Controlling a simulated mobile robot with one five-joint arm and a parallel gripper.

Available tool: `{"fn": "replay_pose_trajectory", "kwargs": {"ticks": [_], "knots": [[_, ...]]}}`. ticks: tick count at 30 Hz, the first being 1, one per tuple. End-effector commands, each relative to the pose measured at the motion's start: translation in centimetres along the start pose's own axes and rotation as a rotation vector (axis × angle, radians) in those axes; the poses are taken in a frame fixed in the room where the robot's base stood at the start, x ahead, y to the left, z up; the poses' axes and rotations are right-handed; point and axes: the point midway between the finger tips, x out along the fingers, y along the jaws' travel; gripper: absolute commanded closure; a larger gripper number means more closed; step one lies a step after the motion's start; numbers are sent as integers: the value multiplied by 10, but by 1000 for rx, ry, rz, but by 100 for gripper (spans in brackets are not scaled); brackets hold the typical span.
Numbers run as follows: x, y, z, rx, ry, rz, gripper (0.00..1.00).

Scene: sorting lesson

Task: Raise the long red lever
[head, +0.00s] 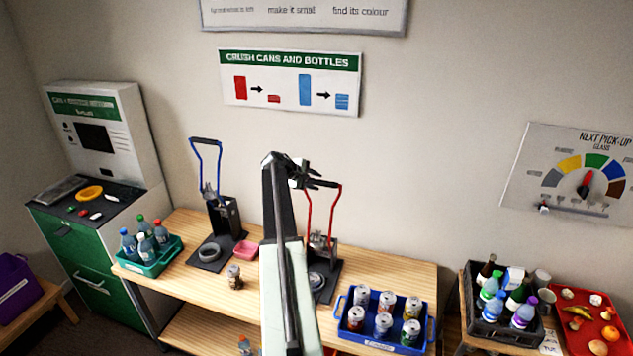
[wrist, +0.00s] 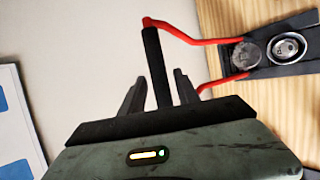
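The long red lever (head: 334,215) stands upright on the right-hand press (head: 322,262), as a red frame with a black grip across its top. In the wrist view the red lever (wrist: 178,33) runs from the press to the black grip (wrist: 153,60). My gripper (head: 300,172) is up at the lever's top. In the wrist view the black grip lies between the two fingers of my gripper (wrist: 158,88), with a gap visible on each side, so the fingers look open around it. My arm hides part of the press in the head view.
A second press with a blue lever (head: 206,143) stands to the left on the wooden table (head: 190,222). A blue crate (head: 343,324) of cans is at the right.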

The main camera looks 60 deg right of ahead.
Motion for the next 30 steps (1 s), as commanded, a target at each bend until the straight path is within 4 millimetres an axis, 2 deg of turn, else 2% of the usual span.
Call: {"fn": "replay_pose_trajectory", "kwargs": {"ticks": [1, 3, 4, 8, 12, 15, 18, 24, 30], "knots": [[-1, -3, 1, 2, 2, 8, 79], [-4, -11, 4, 11, 12, 40, 99], [-7, -16, 5, 19, 19, 65, 100], [-32, -44, 14, 60, 88, 228, 100], [-73, -77, 21, 99, 216, 422, 100], [-100, -93, 22, 110, 302, 513, 100], [-118, -102, 21, 113, 359, 563, 100], [-126, -100, 18, 114, 386, 583, 100], [-107, -88, 10, 114, 383, 582, 100]]}}
